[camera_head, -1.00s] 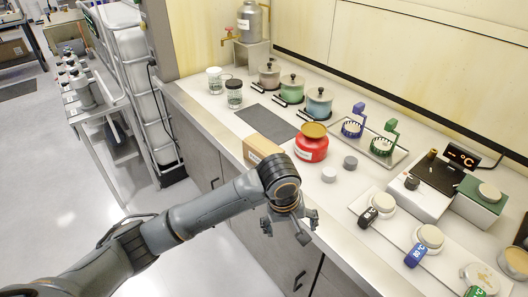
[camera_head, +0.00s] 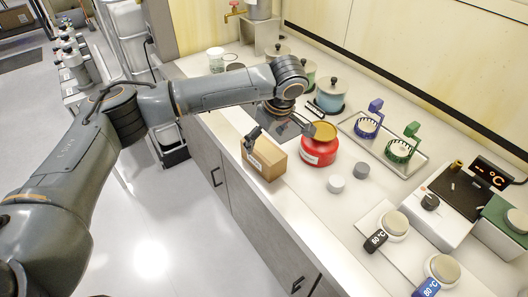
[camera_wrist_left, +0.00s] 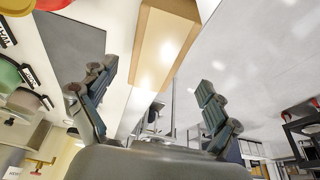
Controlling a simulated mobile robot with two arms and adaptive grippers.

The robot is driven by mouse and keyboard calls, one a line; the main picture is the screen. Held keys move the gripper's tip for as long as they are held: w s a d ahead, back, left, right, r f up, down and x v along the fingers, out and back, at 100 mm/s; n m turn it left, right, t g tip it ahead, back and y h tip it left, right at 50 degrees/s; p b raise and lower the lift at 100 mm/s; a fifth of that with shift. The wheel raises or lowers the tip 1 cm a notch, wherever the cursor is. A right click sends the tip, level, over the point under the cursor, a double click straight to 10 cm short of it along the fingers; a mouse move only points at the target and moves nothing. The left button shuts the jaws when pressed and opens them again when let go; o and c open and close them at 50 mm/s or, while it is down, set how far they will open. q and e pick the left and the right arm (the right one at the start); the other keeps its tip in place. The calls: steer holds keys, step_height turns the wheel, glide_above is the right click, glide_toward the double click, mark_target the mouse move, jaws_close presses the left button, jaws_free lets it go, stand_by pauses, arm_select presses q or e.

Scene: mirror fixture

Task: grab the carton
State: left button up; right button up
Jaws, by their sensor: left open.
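The carton (camera_head: 266,162) is a small brown box with a white label, standing upright near the front edge of the counter. My left gripper (camera_head: 280,131) is above and just behind it in the head view, its fingers spread wide. One fingertip overlaps the carton's top left part in that view; I cannot tell whether it touches. In the left wrist view the carton (camera_wrist_left: 164,42) lies beyond the tips of the open, empty left gripper (camera_wrist_left: 156,78), between the fingers' lines. My right gripper is not in view.
A red jar (camera_head: 320,146) stands close to the carton's right. Two small discs, one white (camera_head: 336,184) and one grey (camera_head: 362,170), lie beyond it. A dark mat (camera_head: 278,122) is behind the gripper. Lidded pots, including a blue one (camera_head: 330,97), stand farther back.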

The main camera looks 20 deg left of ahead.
mark_target(263, 147)
arm_select(q)
steer(key=x, duration=0.3)
steer(key=shift+w+p+x, duration=0.2)
steer(key=shift+p+x, duration=0.35)
steer(key=shift+x, duration=0.4)
steer(key=p+x, duration=0.1)
steer(key=x, duration=0.2)
steer(key=shift+w+d+f, duration=0.1)
steer(key=shift+f, duration=0.45)
steer(key=c, duration=1.2)
steer(key=shift+c, duration=1.3)
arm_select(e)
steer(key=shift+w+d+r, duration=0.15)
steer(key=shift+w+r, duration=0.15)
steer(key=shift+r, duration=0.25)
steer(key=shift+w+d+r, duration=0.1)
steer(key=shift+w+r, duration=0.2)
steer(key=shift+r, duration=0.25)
